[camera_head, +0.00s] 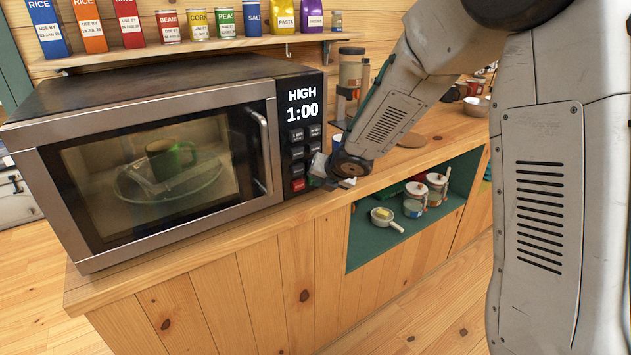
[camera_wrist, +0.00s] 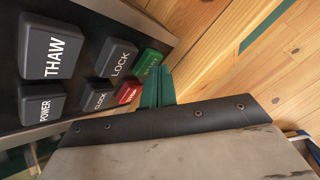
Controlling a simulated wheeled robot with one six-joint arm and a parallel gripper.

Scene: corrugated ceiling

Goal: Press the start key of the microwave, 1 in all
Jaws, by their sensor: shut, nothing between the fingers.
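The microwave (camera_head: 150,95) stands on the wooden counter with its door shut and a green mug (camera_head: 170,158) on the plate inside. Its display (camera_head: 302,104) reads HIGH 1:00. In the wrist view the green start key (camera_wrist: 149,60) is at the panel's corner, beside the red stop key (camera_wrist: 129,92). My gripper (camera_wrist: 160,78) is shut and empty, its green fingertips right beside the green key; I cannot tell whether they touch it. In the head view my gripper (camera_head: 319,168) is at the panel's lower right and hides the green key; the red key (camera_head: 298,185) shows.
Other keys, THAW (camera_wrist: 58,55), LOCK (camera_wrist: 121,60), POWER (camera_wrist: 43,103) and CLOCK (camera_wrist: 97,97), lie close by. Jars (camera_head: 351,70) stand behind my arm. A shelf (camera_head: 200,47) of packets and cans runs above the microwave. A green open niche (camera_head: 365,245) is below the counter.

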